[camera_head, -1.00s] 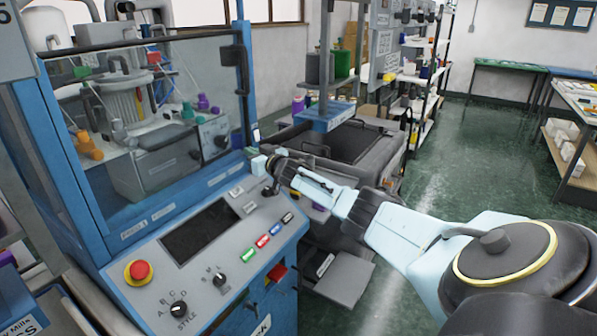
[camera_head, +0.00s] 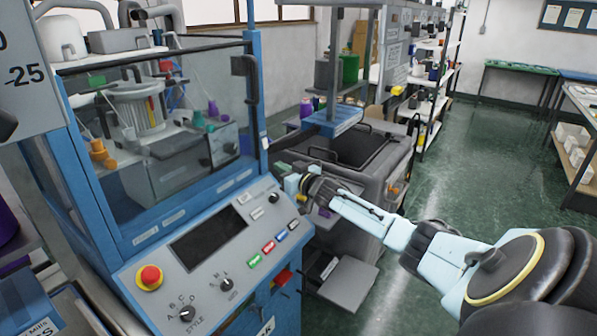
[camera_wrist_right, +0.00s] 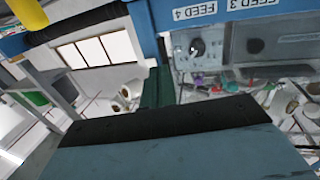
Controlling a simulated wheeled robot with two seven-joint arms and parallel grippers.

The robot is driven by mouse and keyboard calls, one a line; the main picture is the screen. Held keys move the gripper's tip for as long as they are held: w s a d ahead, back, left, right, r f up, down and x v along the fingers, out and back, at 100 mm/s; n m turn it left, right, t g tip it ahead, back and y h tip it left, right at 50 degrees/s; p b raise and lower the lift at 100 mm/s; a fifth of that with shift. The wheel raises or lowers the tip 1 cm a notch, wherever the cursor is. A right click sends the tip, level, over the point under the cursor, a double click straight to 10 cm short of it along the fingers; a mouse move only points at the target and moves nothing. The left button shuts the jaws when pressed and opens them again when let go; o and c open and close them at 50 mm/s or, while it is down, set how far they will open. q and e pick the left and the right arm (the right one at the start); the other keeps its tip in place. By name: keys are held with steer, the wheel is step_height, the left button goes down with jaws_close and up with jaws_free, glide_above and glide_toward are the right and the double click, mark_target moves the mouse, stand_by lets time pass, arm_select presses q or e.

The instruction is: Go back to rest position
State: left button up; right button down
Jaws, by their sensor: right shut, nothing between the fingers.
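My right arm comes in from the right in the head view. Its gripper (camera_head: 284,174) is shut and empty, in front of the machine's right corner post, just above the upper right corner of the control panel. From the head view I cannot tell whether it touches the machine. The knitting machine (camera_head: 133,248) is blue, with a clear front cover and a grey panel (camera_head: 208,275) that has a red button (camera_head: 150,277), a dark screen and several small coloured buttons. My left gripper is not in view.
A dark grey cart (camera_head: 372,165) stands behind the gripper, with a grey pedal-like plate (camera_head: 347,284) low in front of it. Shelves (camera_head: 428,110) are at the back. A table with white boxes (camera_head: 572,140) stands at the right. Green floor (camera_head: 480,170) between them is clear.

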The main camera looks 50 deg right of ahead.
steer(key=shift+s+d+r, duration=0.1)
steer(key=shift+s+d, duration=0.15)
steer(key=shift+s, duration=1.1)
steer(key=shift+s+d, duration=0.2)
steer(key=shift+s, duration=1.15)
